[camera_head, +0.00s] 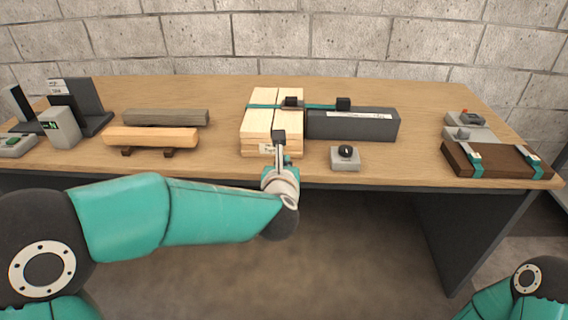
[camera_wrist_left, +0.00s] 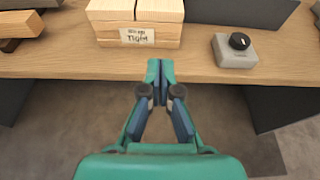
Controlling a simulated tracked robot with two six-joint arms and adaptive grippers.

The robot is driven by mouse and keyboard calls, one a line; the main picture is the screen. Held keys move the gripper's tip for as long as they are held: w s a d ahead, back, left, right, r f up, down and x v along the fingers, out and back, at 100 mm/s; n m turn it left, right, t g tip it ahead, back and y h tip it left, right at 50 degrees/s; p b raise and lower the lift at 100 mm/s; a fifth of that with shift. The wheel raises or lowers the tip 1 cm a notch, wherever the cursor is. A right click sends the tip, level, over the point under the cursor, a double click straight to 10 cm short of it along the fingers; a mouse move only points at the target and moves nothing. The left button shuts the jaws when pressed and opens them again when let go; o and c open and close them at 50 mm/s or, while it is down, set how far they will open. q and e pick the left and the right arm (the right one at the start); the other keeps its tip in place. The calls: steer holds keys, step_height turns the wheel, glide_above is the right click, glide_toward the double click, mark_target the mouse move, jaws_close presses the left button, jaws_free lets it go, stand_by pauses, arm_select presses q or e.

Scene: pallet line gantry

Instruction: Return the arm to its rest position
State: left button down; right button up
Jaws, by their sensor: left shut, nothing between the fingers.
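My left arm (camera_head: 170,212) comes in from the left in the head view and reaches to the table's front edge. My left gripper (camera_head: 279,150) is in front of the wooden block stack. In the left wrist view the left gripper (camera_wrist_left: 160,68) is shut and empty, its fingertips together near the table's front edge. The stack of pale wooden blocks (camera_wrist_left: 150,38) with a label reading "Tight" lies beyond the fingertips, apart from them. Only part of my right arm (camera_head: 520,290) shows at the bottom right; its gripper is out of view.
The wooden table (camera_head: 400,165) carries a grey box with a black knob (camera_head: 345,158), a dark grey housing (camera_head: 352,125), beams on stands (camera_head: 150,138), devices at left (camera_head: 62,128), and a brown board with teal straps (camera_head: 500,160). A teal strap (camera_head: 320,106) crosses the stack. A block wall stands behind.

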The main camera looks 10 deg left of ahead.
arm_select(q)
steer(key=shift+a, duration=0.1)
steer(key=s+a+f+m+g, duration=0.15)
steer(key=a+f, duration=0.25)
steer(key=f, duration=0.4)
steer(key=s+a+f+g+y, duration=0.1)
steer(key=a+f+g, duration=0.15)
steer(key=f, duration=0.45)
steer(key=s+a+f+m+g, duration=0.1)
steer(key=a+f, duration=0.3)
steer(key=f, duration=0.4)
steer(key=s+f+m+g+h, duration=0.2)
steer(key=s+f+m, duration=0.45)
steer(key=f, duration=0.35)
steer(key=s+d+f+m+g+h, duration=0.2)
steer(key=s+d+f+m, duration=0.1)
steer(key=s+m, duration=0.5)
steer(key=s+d+f+m+g+h, duration=0.1)
steer(key=s+d+f+m+g, duration=0.15)
steer(key=s+m, duration=0.5)
steer(key=s+d+f+m+g+h, duration=0.25)
steer(key=s+m, duration=0.35)
steer(key=m, duration=0.5)
step_height(320, 180, up, 16)
steer(key=p, duration=1.6)
steer(key=shift+d+r+y, duration=0.15)
steer(key=shift+d+y, duration=0.2)
